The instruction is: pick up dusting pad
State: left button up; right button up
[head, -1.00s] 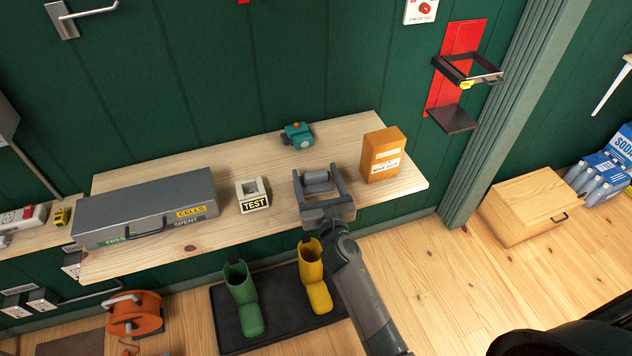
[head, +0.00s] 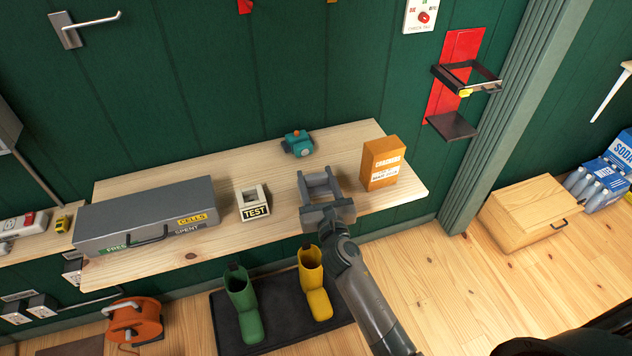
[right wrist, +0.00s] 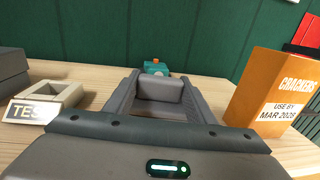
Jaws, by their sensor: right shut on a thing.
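The dusting pad, which I take to be the small grey block (head: 319,186), is at the front of the wooden shelf (head: 230,171), between the fingers of my right gripper (head: 317,174). In the right wrist view the grey block (right wrist: 158,91) spans the gap between both fingers, and the right gripper (right wrist: 157,80) is shut on it. I cannot tell whether the block still touches the shelf. My left gripper is not in view.
An orange crackers box (head: 381,163) stands close right of the gripper. A TEST holder (head: 255,212) and a grey cells case (head: 150,212) are to its left. A teal device (head: 298,143) sits behind. Green and yellow boots (head: 315,290) stand below.

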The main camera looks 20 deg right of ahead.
notch_tip(320, 180, up, 2)
jog(key=s+d+r, duration=0.6)
jog(key=s+d, duration=0.2)
jog(key=shift+s+r, duration=0.3)
jog(key=shift+r, duration=0.05)
dwell(0.3)
